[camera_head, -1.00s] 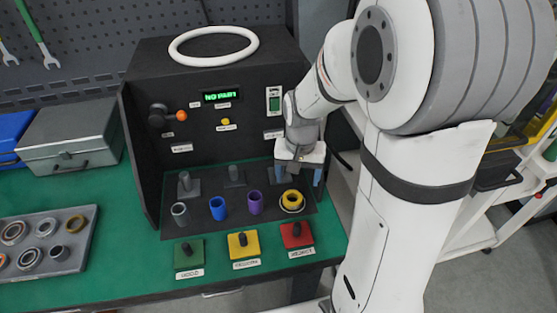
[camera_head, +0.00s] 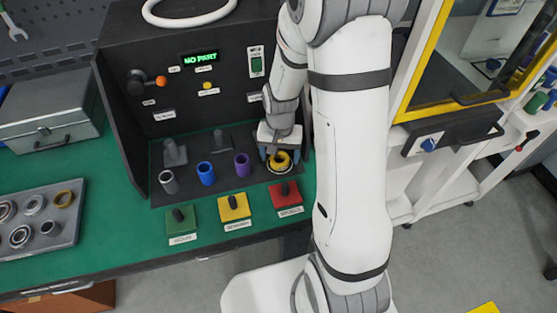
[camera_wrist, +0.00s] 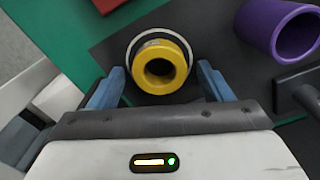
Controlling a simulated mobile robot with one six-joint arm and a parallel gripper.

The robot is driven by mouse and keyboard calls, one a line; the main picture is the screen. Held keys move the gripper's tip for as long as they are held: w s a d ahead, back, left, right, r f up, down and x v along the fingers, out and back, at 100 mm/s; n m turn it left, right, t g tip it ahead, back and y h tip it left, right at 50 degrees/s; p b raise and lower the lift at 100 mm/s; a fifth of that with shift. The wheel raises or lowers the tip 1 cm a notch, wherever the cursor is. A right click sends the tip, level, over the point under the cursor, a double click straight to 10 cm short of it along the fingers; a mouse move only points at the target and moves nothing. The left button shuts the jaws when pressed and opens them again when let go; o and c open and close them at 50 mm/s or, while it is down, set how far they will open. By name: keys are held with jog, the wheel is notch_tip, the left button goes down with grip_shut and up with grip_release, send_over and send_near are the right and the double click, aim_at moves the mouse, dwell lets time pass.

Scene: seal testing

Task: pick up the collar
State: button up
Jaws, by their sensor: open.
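The collar, a thick yellow ring (camera_head: 282,161), stands at the right end of a row of parts on the dark floor of the test box. It rests on a larger white ring. In the wrist view the yellow collar (camera_wrist: 141,66) is seen from above, with a dark hole in its middle. My gripper (camera_wrist: 160,70) is open, with one blue finger on each side of the collar. Small gaps show between the fingers and the ring. In the head view the gripper (camera_head: 280,156) hangs right over the collar, partly hiding it.
A purple sleeve (camera_head: 242,164), a blue sleeve (camera_head: 206,174) and a grey sleeve (camera_head: 168,182) stand left of the collar. Green (camera_head: 180,226), yellow (camera_head: 234,211) and red (camera_head: 290,199) pads with black knobs lie in front. The box's display (camera_head: 201,57) reads NO PART.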

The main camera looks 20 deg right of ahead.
jog(key=shift+c, duration=0.5)
jog(key=c, duration=1.3)
